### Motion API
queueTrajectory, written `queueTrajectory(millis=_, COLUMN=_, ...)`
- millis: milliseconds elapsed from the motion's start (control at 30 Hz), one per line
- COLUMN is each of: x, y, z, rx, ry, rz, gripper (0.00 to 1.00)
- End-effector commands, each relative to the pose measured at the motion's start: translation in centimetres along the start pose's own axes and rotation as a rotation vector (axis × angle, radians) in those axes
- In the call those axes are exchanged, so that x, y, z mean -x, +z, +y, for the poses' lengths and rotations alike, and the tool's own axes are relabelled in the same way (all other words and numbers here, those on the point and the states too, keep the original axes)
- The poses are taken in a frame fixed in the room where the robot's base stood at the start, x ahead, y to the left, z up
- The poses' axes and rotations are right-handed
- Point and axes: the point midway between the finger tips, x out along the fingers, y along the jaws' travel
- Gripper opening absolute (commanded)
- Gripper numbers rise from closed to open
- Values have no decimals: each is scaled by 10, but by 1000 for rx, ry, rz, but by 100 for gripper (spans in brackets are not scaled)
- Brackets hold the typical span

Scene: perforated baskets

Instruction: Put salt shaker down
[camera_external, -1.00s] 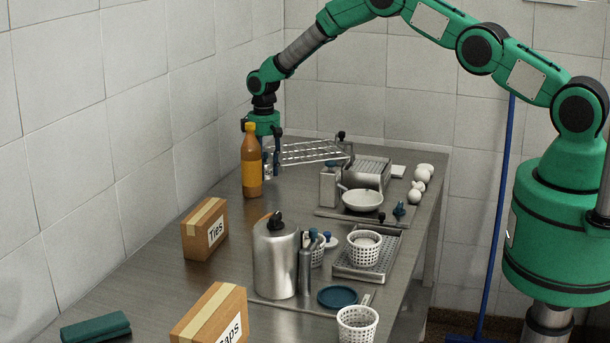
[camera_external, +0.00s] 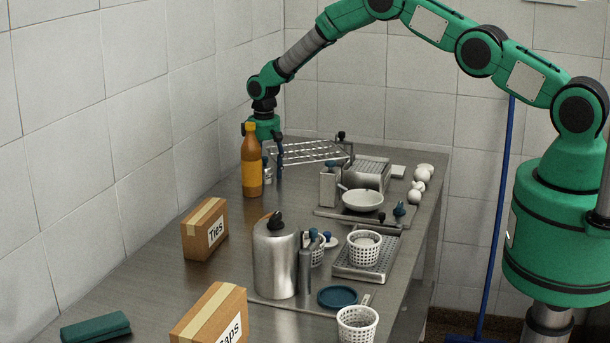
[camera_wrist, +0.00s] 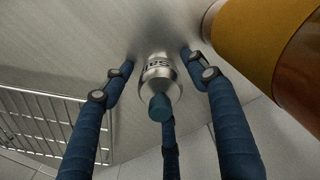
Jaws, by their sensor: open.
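The salt shaker (camera_wrist: 159,75) is a small metal cylinder with a blue top and dark lettering, seen from above in the wrist view. It stands on the metal table. In the external view the shaker (camera_external: 267,174) is partly hidden between the orange bottle and my fingers. My gripper (camera_external: 273,165) is at the far left of the table, pointing down. In the wrist view the blue fingers of my gripper (camera_wrist: 158,72) are spread around the shaker, with gaps between them and its sides.
An orange bottle (camera_external: 252,165) stands close on the left of the shaker. A wire rack (camera_external: 308,152) lies close on its right. A cardboard box labelled Ties (camera_external: 205,229) stands nearer the camera. Bare table lies between the box and the metal containers.

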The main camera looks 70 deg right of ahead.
Motion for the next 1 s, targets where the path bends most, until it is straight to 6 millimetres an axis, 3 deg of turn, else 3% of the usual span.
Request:
queueTrajectory(millis=367, x=16, y=-1, z=0, rx=0, ry=1, rz=2, gripper=58)
queueTrajectory(millis=1000, x=108, y=0, z=0, rx=0, ry=0, rz=1, gripper=58)
